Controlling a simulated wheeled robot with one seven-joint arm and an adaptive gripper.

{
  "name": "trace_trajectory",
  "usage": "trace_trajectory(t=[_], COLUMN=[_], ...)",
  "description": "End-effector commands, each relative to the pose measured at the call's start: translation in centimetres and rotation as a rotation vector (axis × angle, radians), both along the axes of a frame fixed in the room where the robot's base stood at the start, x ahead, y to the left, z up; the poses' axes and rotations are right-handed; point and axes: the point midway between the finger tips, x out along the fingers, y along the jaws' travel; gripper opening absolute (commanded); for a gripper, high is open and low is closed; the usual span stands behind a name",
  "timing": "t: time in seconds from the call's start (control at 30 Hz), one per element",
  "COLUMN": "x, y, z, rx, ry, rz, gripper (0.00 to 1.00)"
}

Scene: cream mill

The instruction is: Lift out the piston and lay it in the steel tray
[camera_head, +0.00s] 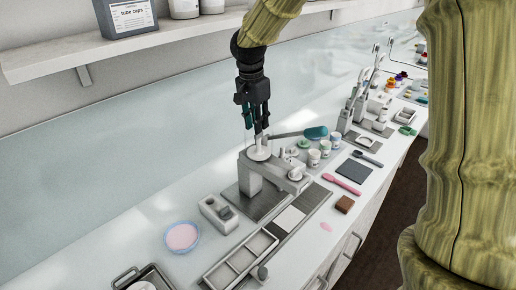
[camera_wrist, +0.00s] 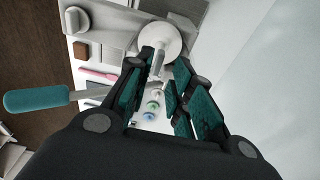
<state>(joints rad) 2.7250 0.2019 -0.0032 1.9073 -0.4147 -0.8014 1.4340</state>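My gripper (camera_head: 257,122) points down over the mill (camera_head: 250,178), above its round white top. In the wrist view, the piston's pale stem (camera_wrist: 158,62) rises from a white disc (camera_wrist: 160,40) and stands between the fingertips of my gripper (camera_wrist: 164,62). The fingers are apart, with a gap showing on the right of the stem; the left finger looks close to it. The piston's lower part is hidden in the mill. The steel tray (camera_head: 124,280) is at the bottom left in the head view, partly cut off, with a white round thing in it.
A compartment tray (camera_head: 215,277), a pink dish (camera_head: 182,237) and a small grey device (camera_head: 218,214) stand in front. Small cups (camera_head: 314,157) stand right. A shelf (camera_head: 90,62) runs behind.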

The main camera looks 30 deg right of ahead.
Motion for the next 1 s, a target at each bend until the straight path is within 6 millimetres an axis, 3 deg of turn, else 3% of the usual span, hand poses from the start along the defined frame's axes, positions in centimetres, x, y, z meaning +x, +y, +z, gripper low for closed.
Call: trace_trajectory(t=[0.2, 0.47, 1.0], x=[0.1, 0.0, 0.0], y=[-0.3, -0.5, -1.1], z=[-2.5, -3.6, -8.2], rx=[0.001, 0.001, 0.001], ry=[0.002, 0.003, 0.0], rz=[-0.001, 0.0, 0.0], gripper=[0.22, 0.22, 0.22])
